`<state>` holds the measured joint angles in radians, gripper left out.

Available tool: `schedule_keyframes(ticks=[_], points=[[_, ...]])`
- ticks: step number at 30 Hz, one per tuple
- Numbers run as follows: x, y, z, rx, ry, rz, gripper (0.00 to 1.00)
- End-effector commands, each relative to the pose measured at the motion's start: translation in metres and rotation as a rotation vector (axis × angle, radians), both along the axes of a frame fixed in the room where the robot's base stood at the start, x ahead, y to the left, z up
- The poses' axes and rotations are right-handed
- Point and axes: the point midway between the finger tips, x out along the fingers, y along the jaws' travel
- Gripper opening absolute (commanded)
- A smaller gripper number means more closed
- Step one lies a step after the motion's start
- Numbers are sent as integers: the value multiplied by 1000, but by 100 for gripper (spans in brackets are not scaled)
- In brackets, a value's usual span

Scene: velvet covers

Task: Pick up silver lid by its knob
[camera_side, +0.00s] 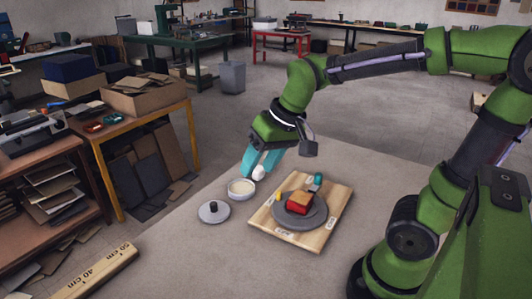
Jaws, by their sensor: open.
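The silver lid (222,215) lies flat on the grey surface, left of the wooden board. Its dark knob (213,206) points up and is uncovered. My gripper (257,170) has teal fingers pointing down and is open. It is above and to the right of the lid, apart from it, close behind a round cream-filled dish (241,188). A small white rounded thing (258,174) shows at the fingertips; I cannot tell whether it touches them.
A wooden board (270,235) stands right of the lid, with a dark grey round plate (291,221) carrying a red and tan block (299,202). Small yellow and teal things are on the board. The surface in front of the lid is clear. A wooden ruler-marked beam (100,272) is at lower left.

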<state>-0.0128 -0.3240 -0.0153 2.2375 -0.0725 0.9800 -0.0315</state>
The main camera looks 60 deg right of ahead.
Motion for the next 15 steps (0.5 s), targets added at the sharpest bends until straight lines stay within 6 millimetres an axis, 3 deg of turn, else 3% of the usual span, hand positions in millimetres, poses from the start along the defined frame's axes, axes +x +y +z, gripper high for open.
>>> schedule_keyframes(ticks=[1,9,15], points=[[19,-2,-4,-14,44,14,53],[109,-15,-34,-99,240,103,53],[163,-25,-59,-163,349,172,53]])
